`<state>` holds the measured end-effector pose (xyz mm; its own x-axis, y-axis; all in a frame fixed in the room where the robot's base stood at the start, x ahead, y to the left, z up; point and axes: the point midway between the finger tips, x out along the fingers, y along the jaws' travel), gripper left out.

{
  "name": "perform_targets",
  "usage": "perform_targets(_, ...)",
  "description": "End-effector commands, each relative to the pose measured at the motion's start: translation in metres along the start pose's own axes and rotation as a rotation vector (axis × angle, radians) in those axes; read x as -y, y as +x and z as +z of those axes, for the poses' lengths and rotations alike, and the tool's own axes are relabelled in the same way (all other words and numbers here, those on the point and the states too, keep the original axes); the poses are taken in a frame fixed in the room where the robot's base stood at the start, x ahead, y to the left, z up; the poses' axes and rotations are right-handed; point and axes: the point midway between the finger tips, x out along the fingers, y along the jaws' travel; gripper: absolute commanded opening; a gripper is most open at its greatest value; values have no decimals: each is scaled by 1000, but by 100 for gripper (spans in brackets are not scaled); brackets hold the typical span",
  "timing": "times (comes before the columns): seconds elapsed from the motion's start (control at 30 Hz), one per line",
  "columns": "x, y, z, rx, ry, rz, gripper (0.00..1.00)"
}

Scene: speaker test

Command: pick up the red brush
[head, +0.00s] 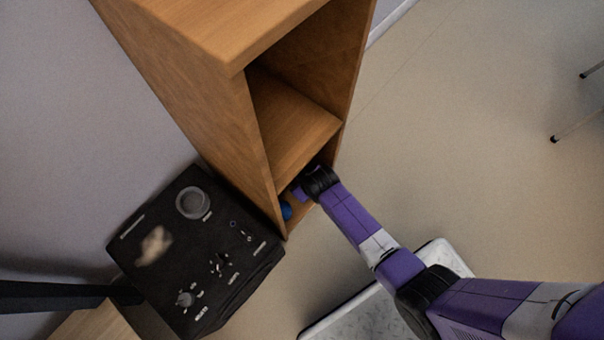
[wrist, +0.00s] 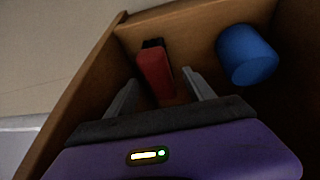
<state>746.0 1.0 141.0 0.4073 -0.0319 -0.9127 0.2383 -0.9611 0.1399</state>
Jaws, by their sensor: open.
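The red brush (wrist: 155,73) shows in the wrist view, lying on the wooden shelf floor, with a dark part at its far end. My gripper (wrist: 162,84) is open, with one grey finger on each side of the brush's near part. I cannot tell whether the fingers touch it. In the head view my purple arm reaches into the lowest compartment of the wooden shelf (head: 190,70), and the gripper's fingers and the brush are hidden there.
A blue cylinder (wrist: 246,55) stands just right of the brush; it also shows in the head view (head: 286,211). The compartment's side walls are close. A white-topped box (head: 365,315) is below my arm.

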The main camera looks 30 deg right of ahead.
Motion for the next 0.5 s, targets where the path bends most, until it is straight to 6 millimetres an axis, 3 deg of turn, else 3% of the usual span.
perform_targets(0.5, 1, 4, 2, 0, 0, 0, 62)
